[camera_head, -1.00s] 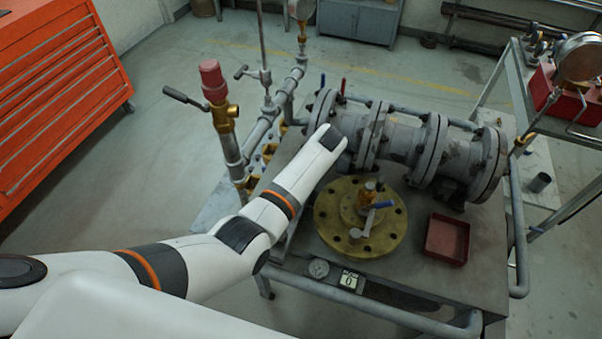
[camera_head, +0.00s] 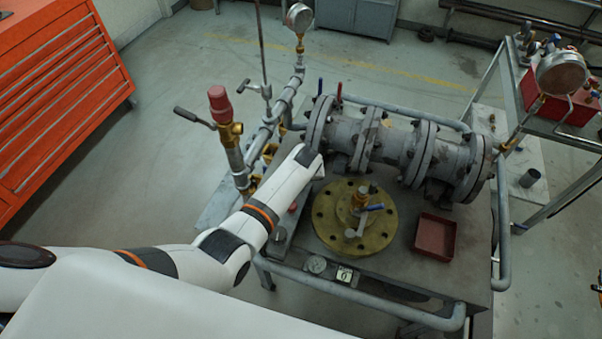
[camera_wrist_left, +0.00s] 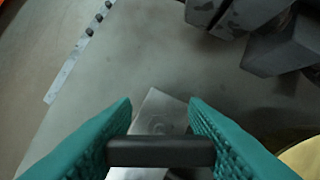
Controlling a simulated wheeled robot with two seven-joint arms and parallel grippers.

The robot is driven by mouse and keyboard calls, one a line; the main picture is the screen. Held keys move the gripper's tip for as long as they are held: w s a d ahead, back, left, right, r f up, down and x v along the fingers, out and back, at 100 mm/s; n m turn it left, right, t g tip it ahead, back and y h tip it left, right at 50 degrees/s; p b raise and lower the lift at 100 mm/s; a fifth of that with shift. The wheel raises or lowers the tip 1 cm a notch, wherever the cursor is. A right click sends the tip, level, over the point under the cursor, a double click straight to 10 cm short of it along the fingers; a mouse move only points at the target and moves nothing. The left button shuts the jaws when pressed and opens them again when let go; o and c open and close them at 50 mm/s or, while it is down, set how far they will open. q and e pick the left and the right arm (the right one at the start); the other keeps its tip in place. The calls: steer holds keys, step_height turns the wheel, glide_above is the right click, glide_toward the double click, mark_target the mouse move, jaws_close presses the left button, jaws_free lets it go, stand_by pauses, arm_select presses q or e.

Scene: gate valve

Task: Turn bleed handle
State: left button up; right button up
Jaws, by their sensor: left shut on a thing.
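A black bar-shaped handle (camera_wrist_left: 160,151) lies across the teal fingers of my left gripper (camera_wrist_left: 160,140) in the left wrist view. The fingers are shut on it, one at each end. A shiny metal plate (camera_wrist_left: 157,112) shows behind the bar. I cannot tell for sure that this bar is the bleed handle. In the head view my left arm reaches to the left of the round yellow flange (camera_head: 326,229), and its own links hide the gripper and the bar. A blue lever (camera_head: 373,207) sits on the brass fitting above the flange. My right gripper is not in view.
A grey flanged valve body (camera_head: 395,145) lies behind the yellow flange on the bench. A red tray (camera_head: 436,236) stands to the right. A red-capped relief valve (camera_head: 219,103) with a lever rises at the left.

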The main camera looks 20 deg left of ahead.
arm_select(q)
steer(key=m+h+p, duration=0.1)
steer(key=m, duration=0.1)
steer(key=shift+r+m+t, duration=0.15)
steer(key=shift+m+t, duration=0.15)
steer(key=shift+w+d+m+h+p, duration=0.1)
steer(key=shift+m+h+p, duration=0.3)
steer(key=shift+m, duration=0.8)
steer(key=o, duration=1)
steer(key=shift+r, duration=0.25)
steer(key=v, duration=1.1)
steer(key=shift+s+r, duration=0.15)
steer(key=shift+s, duration=0.05)
